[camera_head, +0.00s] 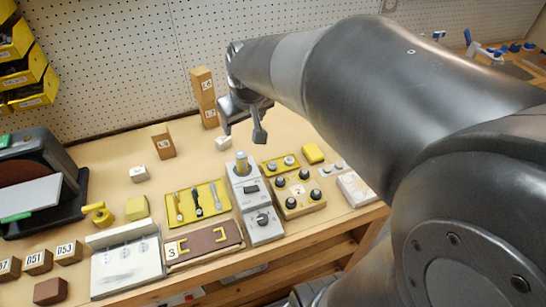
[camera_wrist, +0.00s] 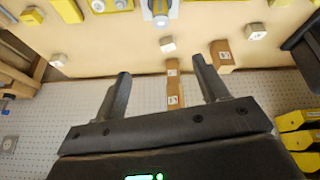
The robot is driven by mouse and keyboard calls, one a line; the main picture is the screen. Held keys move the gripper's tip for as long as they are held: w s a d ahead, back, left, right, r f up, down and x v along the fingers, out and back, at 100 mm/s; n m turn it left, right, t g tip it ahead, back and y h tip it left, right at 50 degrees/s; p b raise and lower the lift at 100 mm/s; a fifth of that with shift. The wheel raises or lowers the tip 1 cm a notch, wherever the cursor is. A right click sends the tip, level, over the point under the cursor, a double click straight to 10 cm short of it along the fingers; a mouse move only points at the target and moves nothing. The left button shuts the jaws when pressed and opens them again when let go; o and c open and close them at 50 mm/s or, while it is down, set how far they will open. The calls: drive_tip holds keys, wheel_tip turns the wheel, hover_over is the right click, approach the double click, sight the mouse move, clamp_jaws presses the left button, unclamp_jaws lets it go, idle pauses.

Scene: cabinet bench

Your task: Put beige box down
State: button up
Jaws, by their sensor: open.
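Two tan-beige boxes with white number labels stand near the pegboard at the back of the bench, one on top of the other. The upper beige box (camera_head: 202,82) looks upright and seems to rest on the lower one (camera_head: 209,116). I see no contact with the boxes. Which box is the task's one, I cannot tell.
Another tan box (camera_head: 163,141) stands left of the stack. Small white blocks (camera_head: 223,142) (camera_head: 138,173) lie nearby. Yellow tool tray (camera_head: 182,207), grey switch unit (camera_head: 256,205) and knob panel (camera_head: 298,194) fill the front. Yellow bins (camera_head: 22,70) hang at left.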

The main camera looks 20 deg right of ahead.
drive_tip(key=s+d+r+m, duration=0.1)
drive_tip(key=s+m, duration=0.1)
drive_tip(key=s, duration=1.4)
drive_tip(key=shift+s+d+r+t, duration=0.2)
drive_tip(key=shift+s+r+t, duration=0.1)
drive_tip(key=shift+r+t, duration=0.1)
drive_tip(key=shift+o, duration=0.4)
